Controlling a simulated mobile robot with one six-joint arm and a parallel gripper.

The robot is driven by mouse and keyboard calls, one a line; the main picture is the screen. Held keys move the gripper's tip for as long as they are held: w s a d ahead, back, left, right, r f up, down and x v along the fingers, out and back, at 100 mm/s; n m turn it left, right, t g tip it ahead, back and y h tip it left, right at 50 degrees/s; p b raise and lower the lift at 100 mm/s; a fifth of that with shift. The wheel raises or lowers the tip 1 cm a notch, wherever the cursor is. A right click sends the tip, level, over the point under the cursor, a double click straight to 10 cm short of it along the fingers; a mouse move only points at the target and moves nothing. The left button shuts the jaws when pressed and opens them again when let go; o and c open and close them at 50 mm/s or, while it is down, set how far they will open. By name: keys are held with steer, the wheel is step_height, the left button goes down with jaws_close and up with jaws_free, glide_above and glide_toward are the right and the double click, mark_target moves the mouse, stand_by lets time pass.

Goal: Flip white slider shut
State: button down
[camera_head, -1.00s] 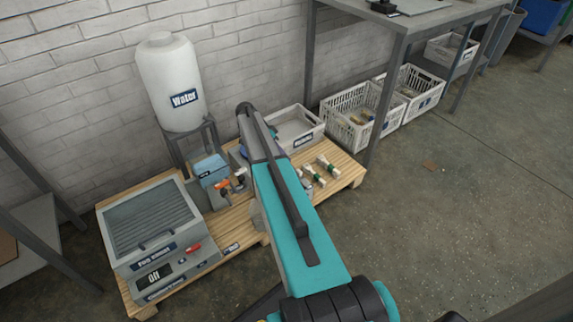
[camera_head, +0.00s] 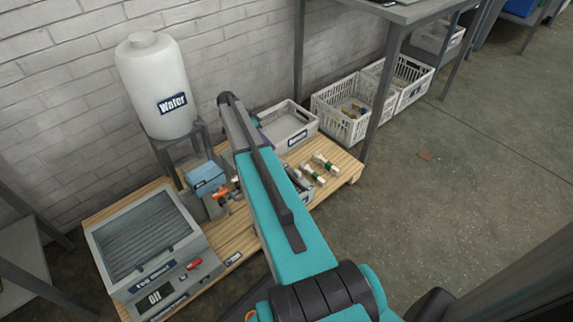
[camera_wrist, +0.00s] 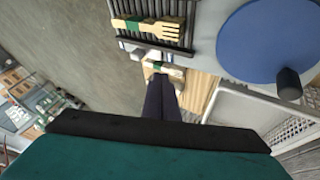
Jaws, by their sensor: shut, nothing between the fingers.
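My gripper (camera_wrist: 162,96) shows in the wrist view as two dark fingers held together, with nothing between them. Its tips are close to a wooden piece with a green band (camera_wrist: 165,70), but I cannot tell whether they touch. A small pale block (camera_wrist: 138,54) lies just beyond, at the edge of a dark slatted rack (camera_wrist: 175,12). I cannot tell if this block is the white slider. In the head view my arm hides the gripper and the part of the pallet behind it, and no white slider can be made out.
A wooden pallet (camera_head: 232,240) carries a grey box machine (camera_head: 150,250) reading "Off", a blue-topped unit (camera_head: 206,178) and a grey tray (camera_head: 290,127). A white water tank (camera_head: 155,75) stands behind.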

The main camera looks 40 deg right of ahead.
mark_target(298, 173)
steer(key=b+x, duration=0.3)
steer(key=x, duration=0.6)
steer(key=shift+s+f+b, duration=0.15)
steer(key=shift+f+b, duration=0.2)
steer(key=shift+f, duration=0.05)
steer(key=shift+s+f, duration=0.2)
steer(key=shift+s, duration=0.15)
steer(key=shift+s+a+r+b, duration=0.15)
steer(key=shift+s+b, duration=0.7)
steer(key=shift+s, duration=0.85)
steer(key=shift+s+a+r+p, duration=0.1)
steer(key=shift+s+p, duration=0.45)
steer(key=shift+s, duration=0.45)
steer(key=shift+s+a+r+p, duration=0.1)
steer(key=shift+s+p, duration=0.45)
steer(key=shift+s, duration=0.45)
steer(key=shift+s+f, duration=0.2)
steer(key=shift+s, duration=0.4)
